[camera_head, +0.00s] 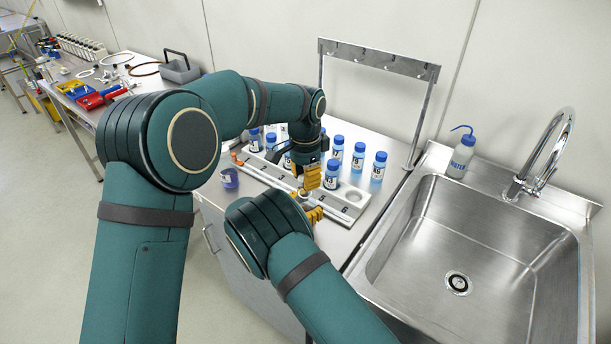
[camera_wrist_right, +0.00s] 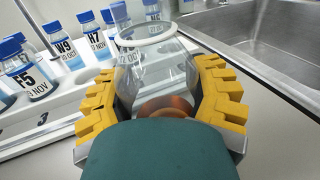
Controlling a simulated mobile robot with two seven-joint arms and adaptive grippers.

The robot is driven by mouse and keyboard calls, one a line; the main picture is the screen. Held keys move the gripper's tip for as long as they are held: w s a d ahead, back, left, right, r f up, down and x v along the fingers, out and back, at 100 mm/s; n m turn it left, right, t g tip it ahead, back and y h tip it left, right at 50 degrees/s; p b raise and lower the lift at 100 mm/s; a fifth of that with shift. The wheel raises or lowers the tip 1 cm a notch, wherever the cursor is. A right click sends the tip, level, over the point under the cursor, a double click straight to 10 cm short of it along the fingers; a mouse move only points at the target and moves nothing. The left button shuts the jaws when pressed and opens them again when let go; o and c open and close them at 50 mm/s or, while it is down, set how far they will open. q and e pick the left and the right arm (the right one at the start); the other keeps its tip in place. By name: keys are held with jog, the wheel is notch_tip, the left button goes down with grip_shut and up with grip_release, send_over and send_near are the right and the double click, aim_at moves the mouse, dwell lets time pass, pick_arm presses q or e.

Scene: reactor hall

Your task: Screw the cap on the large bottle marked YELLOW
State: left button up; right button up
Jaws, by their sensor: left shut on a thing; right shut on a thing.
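My right gripper (camera_wrist_right: 168,100) has its yellow fingers shut on a clear, open-topped bottle (camera_wrist_right: 145,62) with a pale rim. A brown-orange round patch shows low in the bottle between the fingers; no YELLOW marking is readable. In the head view the right gripper (camera_head: 313,214) is low at the front edge of the bench, mostly behind my right arm. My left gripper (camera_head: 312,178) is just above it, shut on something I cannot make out. The cap is not clearly visible.
Several blue-capped bottles (camera_head: 359,157) stand on the bench around a long pale rack (camera_head: 340,207). A purple cup (camera_head: 229,179) is left of the rack. A metal hook stand (camera_head: 378,58) rises behind. The steel sink (camera_head: 470,240) and wash bottle (camera_head: 461,152) are to the right.

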pick_arm(q)
jog(key=shift+f, duration=0.9)
jog(key=shift+f, duration=0.6)
jog(key=m, duration=2.8)
jog(key=shift+s+a, duration=0.1)
jog(key=shift+f+m, duration=0.2)
jog(key=shift+m, duration=0.8)
jog(key=shift+r+m, duration=0.2)
jog(key=shift+m, duration=1)
